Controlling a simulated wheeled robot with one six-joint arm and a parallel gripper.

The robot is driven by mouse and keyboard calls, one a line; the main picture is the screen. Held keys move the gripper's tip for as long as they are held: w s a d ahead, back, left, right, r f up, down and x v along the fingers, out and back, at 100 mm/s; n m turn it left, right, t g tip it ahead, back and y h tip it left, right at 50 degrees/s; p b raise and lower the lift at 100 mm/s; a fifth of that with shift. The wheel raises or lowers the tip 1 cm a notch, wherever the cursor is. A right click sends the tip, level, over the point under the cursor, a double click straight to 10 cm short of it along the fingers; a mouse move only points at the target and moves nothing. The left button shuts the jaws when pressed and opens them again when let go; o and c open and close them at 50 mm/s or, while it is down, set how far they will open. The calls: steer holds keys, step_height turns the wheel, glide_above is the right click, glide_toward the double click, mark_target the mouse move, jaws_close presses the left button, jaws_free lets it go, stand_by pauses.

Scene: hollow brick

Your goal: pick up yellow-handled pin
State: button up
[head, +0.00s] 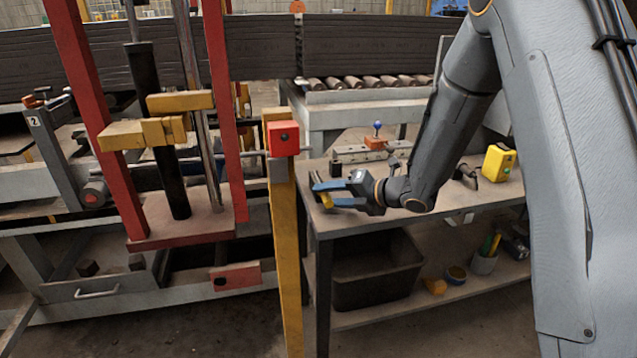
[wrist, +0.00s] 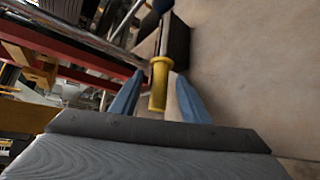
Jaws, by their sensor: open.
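The yellow-handled pin (wrist: 158,86) shows in the wrist view, its yellow handle pointing back toward the palm and a thin shaft running away beside a dark block (wrist: 178,42). My gripper (wrist: 159,78) is open, with one blue finger on each side of the handle and a visible gap to both. In the head view my gripper (head: 324,194) is at the left end of the workbench top, and the yellow handle (head: 326,200) shows between the blue fingers. The pin's far end is hard to make out.
The workbench (head: 440,210) carries a yellow box (head: 498,163) and a small fixture with a blue knob (head: 377,126). A yellow post (head: 285,240) and a red-framed press (head: 70,95) stand close on the left. A black bin (head: 375,272) sits on the lower shelf.

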steer(key=c, duration=1)
jaws_close()
steer(key=shift+r, duration=0.15)
